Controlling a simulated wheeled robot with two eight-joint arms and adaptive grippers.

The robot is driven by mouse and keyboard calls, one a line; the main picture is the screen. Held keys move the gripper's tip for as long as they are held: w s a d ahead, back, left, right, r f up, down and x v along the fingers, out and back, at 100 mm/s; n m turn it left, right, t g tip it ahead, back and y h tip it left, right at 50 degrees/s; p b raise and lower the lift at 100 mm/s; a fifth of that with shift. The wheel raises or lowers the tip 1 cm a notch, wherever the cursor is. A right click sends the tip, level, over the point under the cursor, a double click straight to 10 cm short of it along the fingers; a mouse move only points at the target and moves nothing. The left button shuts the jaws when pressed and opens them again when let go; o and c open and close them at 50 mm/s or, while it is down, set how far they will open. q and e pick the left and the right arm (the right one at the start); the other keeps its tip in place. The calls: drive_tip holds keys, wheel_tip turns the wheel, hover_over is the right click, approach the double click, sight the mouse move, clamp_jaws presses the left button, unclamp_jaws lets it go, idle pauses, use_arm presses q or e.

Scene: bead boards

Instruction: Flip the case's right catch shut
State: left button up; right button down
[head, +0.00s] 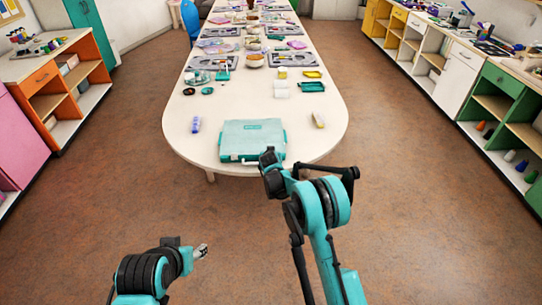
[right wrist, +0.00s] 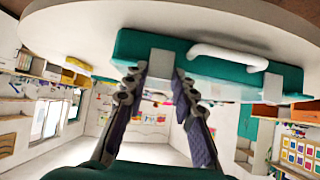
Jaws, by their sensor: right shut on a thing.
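The teal case (head: 252,138) lies closed and flat at the near end of the white table. In the right wrist view the case (right wrist: 225,62) appears upside down, with its white handle (right wrist: 228,56) and a white catch on each side of it. My right gripper (head: 269,160) is at the case's front edge, toward its right end. Its fingers (right wrist: 157,82) are closed about the right catch (right wrist: 160,64), one on each side. Whether the catch is up or down is unclear. The other catch (right wrist: 272,88) is apart from the gripper. My left gripper (head: 202,250) is low, away from the table; its fingers are too small to judge.
On the table (head: 180,138), a blue-purple item (head: 196,124) stands left of the case and a cream item (head: 318,119) right of it. Trays and bead boards lie farther back. Shelves line both walls. The floor before the table is clear.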

idle(0.5)
drive_tip(key=c, duration=1.2)
unclamp_jaws()
drive_tip(key=f+p+v, duration=0.1)
drive_tip(key=v, duration=0.8)
drive_tip(key=shift+s+p, duration=0.3)
drive_tip(key=shift+s, duration=0.05)
drive_tip(key=shift+a, duration=0.1)
